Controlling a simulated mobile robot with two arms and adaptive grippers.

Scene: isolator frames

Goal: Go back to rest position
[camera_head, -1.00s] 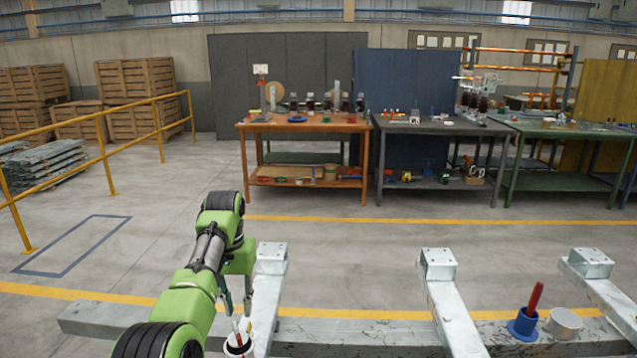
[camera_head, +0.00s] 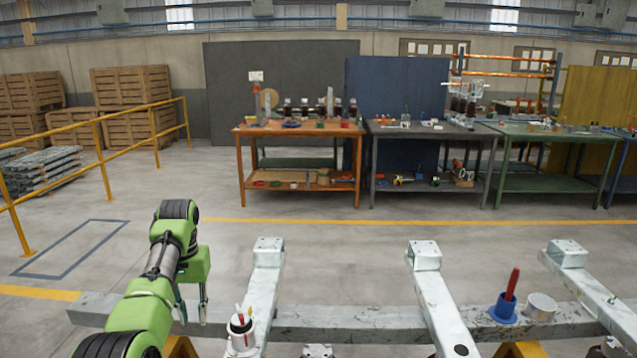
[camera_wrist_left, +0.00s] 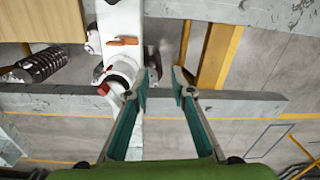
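My left gripper (camera_head: 192,314) hangs from the green arm at the lower left of the head view, fingers pointing down. Its two fingers are apart with nothing between them. It is left of a white cup (camera_head: 242,341) holding thin red and yellow-tipped items, on the metal frame. In the left wrist view, the open fingers (camera_wrist_left: 161,84) show teal inner faces, and the white cup (camera_wrist_left: 124,70) is left of the fingertips. My right gripper is in neither view.
A grey metal frame (camera_head: 330,318) with raised brackets spans the foreground. A blue holder (camera_head: 503,310) with a red-handled tool (camera_head: 512,284) and a pale cup (camera_head: 540,307) stand on its right. Workbenches are far behind, beyond open floor. A yellow railing (camera_head: 100,150) runs at left.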

